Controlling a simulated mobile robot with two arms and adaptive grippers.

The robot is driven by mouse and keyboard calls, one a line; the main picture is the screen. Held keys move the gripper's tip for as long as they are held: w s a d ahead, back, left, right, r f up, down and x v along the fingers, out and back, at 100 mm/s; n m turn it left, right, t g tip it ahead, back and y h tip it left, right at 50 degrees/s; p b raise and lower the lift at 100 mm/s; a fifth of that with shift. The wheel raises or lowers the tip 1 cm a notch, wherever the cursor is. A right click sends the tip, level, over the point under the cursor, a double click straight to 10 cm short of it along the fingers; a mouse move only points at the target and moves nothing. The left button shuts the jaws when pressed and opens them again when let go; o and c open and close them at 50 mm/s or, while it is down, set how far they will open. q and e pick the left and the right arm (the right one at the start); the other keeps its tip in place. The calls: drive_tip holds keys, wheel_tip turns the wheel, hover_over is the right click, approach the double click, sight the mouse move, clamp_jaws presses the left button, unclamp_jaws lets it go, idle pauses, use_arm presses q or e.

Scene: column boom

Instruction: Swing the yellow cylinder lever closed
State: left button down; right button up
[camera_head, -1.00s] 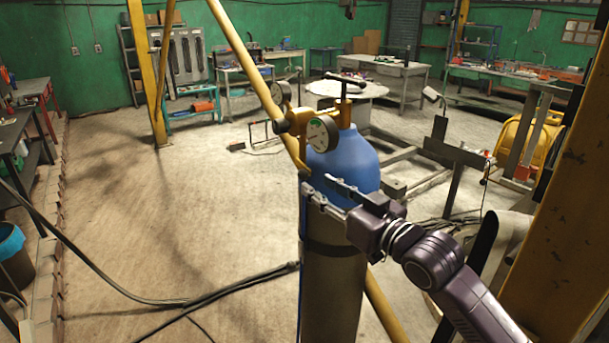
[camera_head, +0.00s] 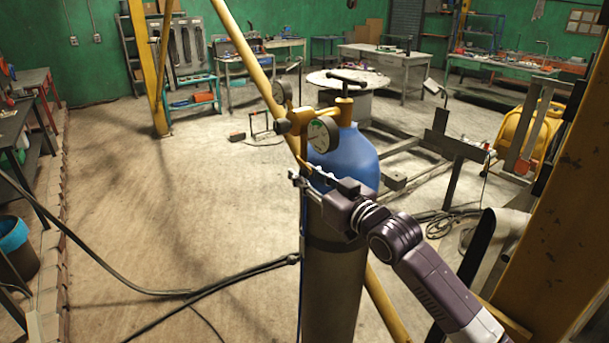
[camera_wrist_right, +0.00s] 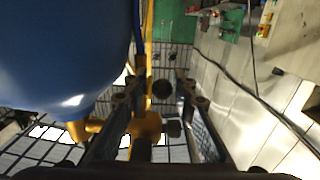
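A gas cylinder with a blue top (camera_head: 346,160) stands upright at the centre of the head view. Its yellow valve fitting (camera_head: 298,123), with two round gauges and a T-handle, sits on top; I cannot tell which yellow part is the lever. My right gripper (camera_head: 300,173) is at the shoulder of the cylinder, just below the fitting. In the right wrist view the fingers (camera_wrist_right: 158,84) are apart, with a yellow part (camera_wrist_right: 146,127) showing between them, and the blue top (camera_wrist_right: 65,60) is at the left. Contact cannot be told. My left gripper is not in view.
A slanting yellow pole (camera_head: 243,45) passes behind the cylinder. A thick yellow post (camera_head: 560,245) stands close at the right. Black hoses (camera_head: 225,282) lie on the floor to the left. Open floor (camera_head: 170,220) spreads left of the cylinder; workbenches line the back.

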clamp_jaws()
drive_tip(key=r+g+p, duration=0.1)
drive_tip(key=p, duration=0.3)
drive_tip(key=shift+s+r+h, duration=0.1)
drive_tip(key=shift+r+h, duration=0.05)
drive_tip(key=shift+h, duration=0.25)
drive_tip(key=shift+r+p, duration=0.1)
drive_tip(key=shift+p, duration=0.4)
drive_tip(key=shift+a+f+g+h, duration=0.1)
drive_tip(key=shift+f+g+h, duration=0.25)
drive_tip(key=shift+g, duration=0.35)
drive_tip(key=shift+r, duration=0.1)
drive_tip(key=shift+o, duration=1.5)
unclamp_jaws()
drive_tip(key=shift+s, duration=0.1)
drive_tip(key=shift+o, duration=0.7)
drive_tip(key=shift+a+r, duration=0.1)
drive_tip(key=shift+a, duration=0.05)
drive_tip(key=shift+d, duration=0.2)
